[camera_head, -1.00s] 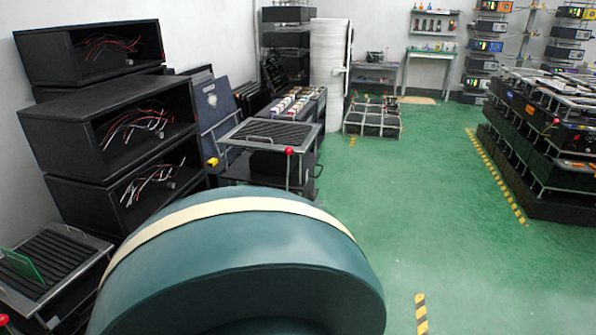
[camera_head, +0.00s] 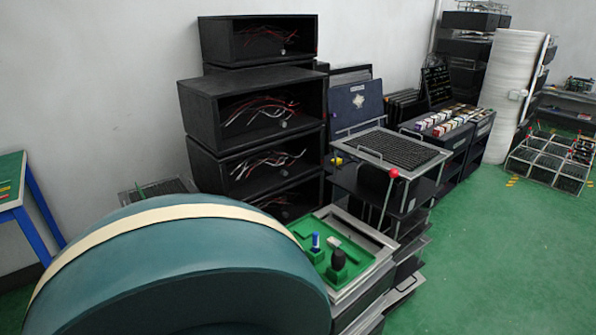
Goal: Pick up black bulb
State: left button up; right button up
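The black bulb (camera_head: 338,259) stands upright on a green board (camera_head: 359,269) in a metal-framed fixture, at the lower middle of the head view. A blue-handled piece (camera_head: 315,242) stands on the same board, just left of the bulb. A small pale piece lies on the board behind them. Neither of my grippers shows in the view, so nothing is seen near the bulb.
A large teal rounded body with a cream stripe fills the lower left. Black boxes with red and white wires (camera_head: 262,109) are stacked behind. A lever with a red knob (camera_head: 393,173) stands right of the bulb.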

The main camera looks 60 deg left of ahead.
aim_at(338, 257)
jog(key=i+u, duration=0.15)
jog(key=u, duration=0.25)
jog(key=i+u, duration=0.1)
jog(key=u, duration=0.35)
jog(key=i+u, duration=0.15)
jog(key=u, duration=0.25)
jog(key=i+l+u, duration=0.1)
jog(key=u, duration=0.35)
jog(key=i+u, duration=0.2)
jog(key=u, duration=0.2)
jog(key=i+l+u, duration=0.15)
jog(key=u, duration=0.2)
jog(key=i+l+u, duration=0.2)
jog(key=u, duration=0.2)
